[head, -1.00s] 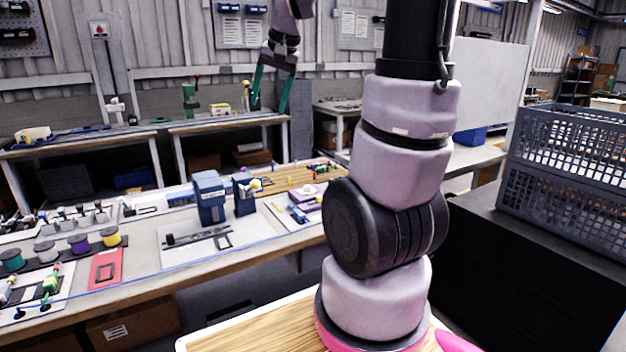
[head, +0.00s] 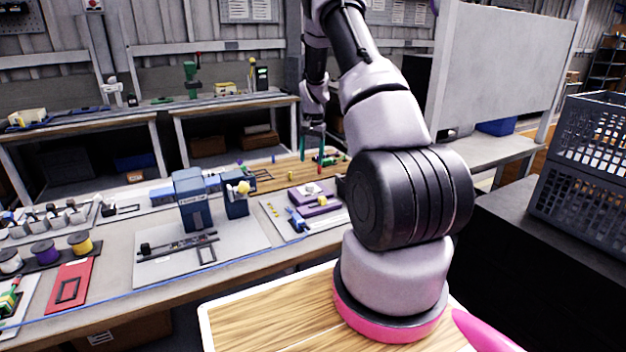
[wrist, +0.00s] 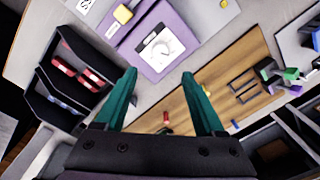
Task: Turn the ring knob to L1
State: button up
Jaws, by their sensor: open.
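My gripper (wrist: 159,78) has two teal fingers, spread apart with nothing between them. In the head view the gripper (head: 312,145) hangs fingers down above the far right part of the workbench. A purple fixture (wrist: 143,62) lies ahead of the fingertips in the wrist view, with a pale round dial (wrist: 163,48) on a white plate with dark marks. The fingers are apart from it. The purple fixture also shows in the head view (head: 322,203). I cannot tell whether this dial is the ring knob, and no L1 label is readable.
A yellow block (wrist: 123,13) sits beside the dial. Dark bins (wrist: 70,75) with red and blue parts stand at left in the wrist view. A wooden board (wrist: 225,82) holds small parts. A blue machine (head: 193,200) and a grey crate (head: 590,150) flank my arm in the head view.

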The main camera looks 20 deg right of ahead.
aim_at(310, 184)
jog(key=f, duration=1)
jog(key=shift+w+a+f, duration=0.2)
grip_shut()
